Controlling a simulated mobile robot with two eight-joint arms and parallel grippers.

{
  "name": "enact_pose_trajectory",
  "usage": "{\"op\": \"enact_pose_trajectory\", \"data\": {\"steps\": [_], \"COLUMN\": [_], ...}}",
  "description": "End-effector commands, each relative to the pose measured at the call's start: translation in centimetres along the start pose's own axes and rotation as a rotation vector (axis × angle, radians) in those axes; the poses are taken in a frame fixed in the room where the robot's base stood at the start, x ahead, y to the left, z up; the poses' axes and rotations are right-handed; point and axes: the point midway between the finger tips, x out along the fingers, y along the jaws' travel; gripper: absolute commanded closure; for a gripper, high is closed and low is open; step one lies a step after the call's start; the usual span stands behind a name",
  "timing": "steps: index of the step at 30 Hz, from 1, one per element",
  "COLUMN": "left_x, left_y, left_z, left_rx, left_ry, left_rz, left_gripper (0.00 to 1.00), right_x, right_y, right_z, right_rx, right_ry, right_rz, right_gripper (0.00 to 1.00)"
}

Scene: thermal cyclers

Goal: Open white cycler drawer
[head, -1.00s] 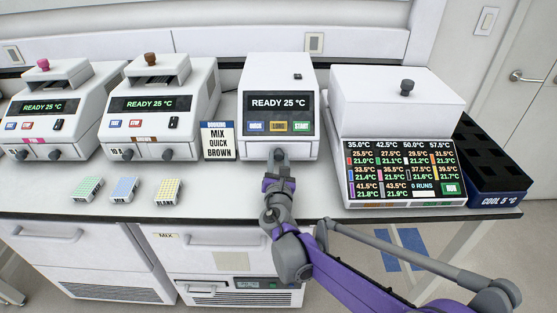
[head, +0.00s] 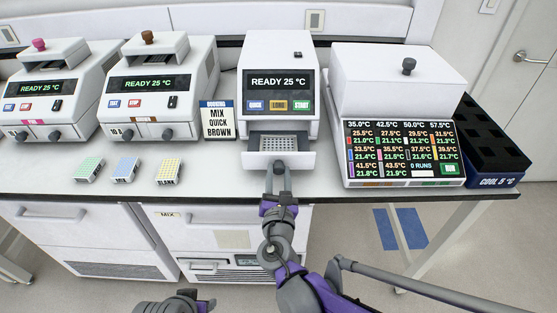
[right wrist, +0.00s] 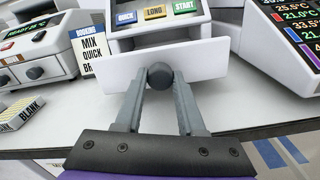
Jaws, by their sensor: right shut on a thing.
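The white cycler (head: 279,65) stands on the bench in the middle of the head view, its screen reading READY 25 °C. Its drawer (head: 262,160) is pulled out toward me, and a grey well block shows inside. My right gripper (head: 279,172) is shut on the drawer's dark round knob (right wrist: 160,75), which shows between the fingers in the right wrist view. The drawer front (right wrist: 206,59) is white and plain. My left gripper (head: 178,303) is at the bottom edge of the head view, partly cut off and below the bench top.
Two white cyclers (head: 152,90) stand to the left and a gradient cycler (head: 400,95) to the right, close by. A MIX QUICK BROWN sign (head: 218,121) stands beside the drawer. Three small plates (head: 126,169) lie front left. A dark blue cool rack (head: 488,140) is far right.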

Motion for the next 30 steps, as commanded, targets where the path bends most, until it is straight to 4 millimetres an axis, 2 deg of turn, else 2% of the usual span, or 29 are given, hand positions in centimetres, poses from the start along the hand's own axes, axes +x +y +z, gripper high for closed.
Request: {"op": "enact_pose_trajectory", "data": {"steps": [8, 9, 14, 24, 26, 30], "left_x": [0.0, 0.0, 0.0, 0.0, 0.0, 0.0], "left_y": [0.0, 0.0, 0.0, 0.0, 0.0, 0.0], "left_z": [0.0, 0.0, 0.0, 0.0, 0.0, 0.0], "left_rx": [0.000, 0.000, 0.000, 0.000, 0.000, 0.000], "left_ry": [0.000, 0.000, 0.000, 0.000, 0.000, 0.000], "left_rz": [0.000, 0.000, 0.000, 0.000, 0.000, 0.000], "left_gripper": [0.50, 0.50, 0.50, 0.50, 0.50, 0.50], "right_x": [-0.1, -0.1, -0.1, -0.3, -0.8, -3.1], "right_y": [0.0, 0.0, 0.0, 0.0, 0.1, 0.1], "right_z": [0.0, 0.0, 0.0, 0.0, 0.0, 0.0], "right_rx": [-0.002, -0.002, -0.002, -0.001, -0.001, 0.001], "right_ry": [0.000, 0.000, 0.000, 0.000, 0.000, 0.001], "right_rz": [0.000, 0.000, 0.000, 0.000, 0.001, 0.002], "right_gripper": [1.00, 0.60, 0.31, 0.31, 0.31, 0.31]}}
